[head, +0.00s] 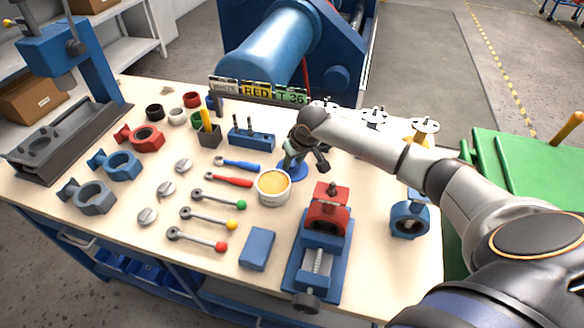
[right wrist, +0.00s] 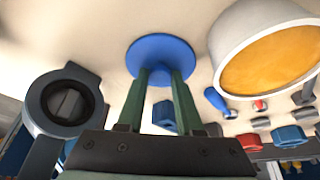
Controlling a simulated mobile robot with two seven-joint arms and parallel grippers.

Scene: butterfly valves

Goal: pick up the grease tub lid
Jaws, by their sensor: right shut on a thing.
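The grease tub lid is a blue disc (head: 298,174) just behind the grease tub, on or very close to the tabletop. My right gripper (head: 291,163) points down over it and is shut on it. In the right wrist view, the fingertips (right wrist: 161,82) meet at the middle of the lid (right wrist: 160,50). Any knob on the lid is hidden between the fingers. The open white grease tub (head: 273,188) with orange grease stands beside the lid; it also shows large in the right wrist view (right wrist: 270,60). My left gripper is not in view.
A red and blue vise (head: 319,245) stands in front of the gripper and a blue valve body (head: 408,218) to its right. Wrenches (head: 218,199) lie to the left of the tub. A blue block (head: 251,138) and a sign rail (head: 257,93) stand behind.

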